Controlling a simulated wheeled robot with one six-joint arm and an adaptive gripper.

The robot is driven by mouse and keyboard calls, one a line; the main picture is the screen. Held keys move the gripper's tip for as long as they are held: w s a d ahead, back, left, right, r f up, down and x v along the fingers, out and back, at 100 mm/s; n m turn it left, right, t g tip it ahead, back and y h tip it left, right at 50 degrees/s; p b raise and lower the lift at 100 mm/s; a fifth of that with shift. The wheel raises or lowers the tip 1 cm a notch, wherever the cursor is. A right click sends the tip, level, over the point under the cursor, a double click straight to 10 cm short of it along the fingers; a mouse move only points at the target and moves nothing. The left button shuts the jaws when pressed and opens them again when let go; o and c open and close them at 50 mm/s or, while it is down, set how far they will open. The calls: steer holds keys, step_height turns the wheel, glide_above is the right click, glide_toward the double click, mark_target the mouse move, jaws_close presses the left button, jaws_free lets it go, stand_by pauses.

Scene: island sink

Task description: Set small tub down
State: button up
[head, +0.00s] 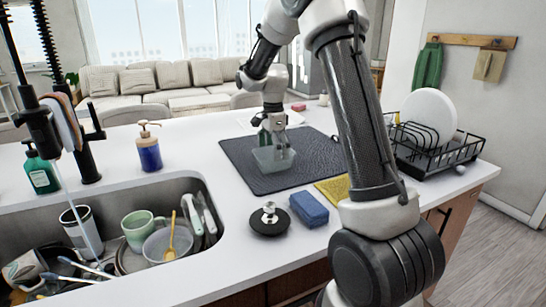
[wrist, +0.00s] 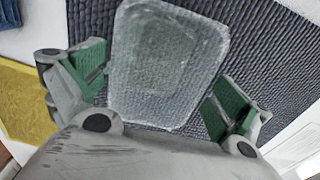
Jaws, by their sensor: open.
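The small tub (head: 272,160) is clear and box-shaped, and rests on the dark textured drying mat (head: 240,166) on the island counter. My gripper (head: 272,140) is low over the mat at the tub. In the wrist view the tub (wrist: 167,65) lies between the two green-padded fingers of my gripper (wrist: 160,90), with a gap on each side. The fingers are open. The tub's far side is partly hidden by the gripper in the head view.
A sink (head: 205,226) with piled dishes is at left. A blue sponge (head: 309,209), black stopper (head: 269,220) and yellow cloth (head: 333,188) lie in front of the mat. A dish rack (head: 440,155) with a white plate (head: 430,112) stands right. Soap bottles stand behind the sink.

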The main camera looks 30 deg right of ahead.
step_height(320, 180, up, 10)
steer(key=s+r+n+t, duration=0.1)
steer(key=s+r+n, duration=0.45)
steer(key=s, duration=0.55)
steer(key=s+f+n+t, duration=0.2)
steer(key=s+n, duration=1)
steer(key=s, duration=1)
steer(key=shift+s+a+f+t, duration=0.2)
steer(key=shift+a+t, duration=0.1)
steer(key=shift+t, duration=0.4)
steer(key=shift+r+n, duration=0.1)
steer(key=shift+n, duration=0.15)
